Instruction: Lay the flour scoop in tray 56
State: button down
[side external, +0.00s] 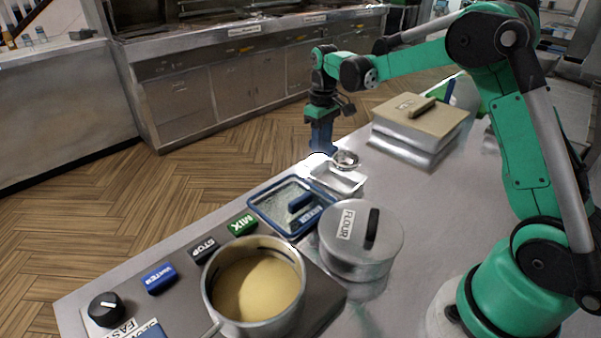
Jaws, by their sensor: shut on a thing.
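My gripper (320,146) points down at the far end of the row of trays, its blue fingers shut. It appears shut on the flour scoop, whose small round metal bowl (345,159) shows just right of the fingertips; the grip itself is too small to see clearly. The bowl is above or at the far edge of a small shallow metal tray (349,184); I cannot tell whether it touches. I cannot read the number 56 on either tray.
A lidded pot labelled FLOUR (345,258) stands right of the trays. An open pot of pale batter (255,288) is in front, beside buttons and a knob (106,309). A lidded box (412,126) stands behind. The counter between is clear.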

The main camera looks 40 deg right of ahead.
jog(key=shift+f, duration=2.1)
jog(key=c, duration=0.5)
grip_release()
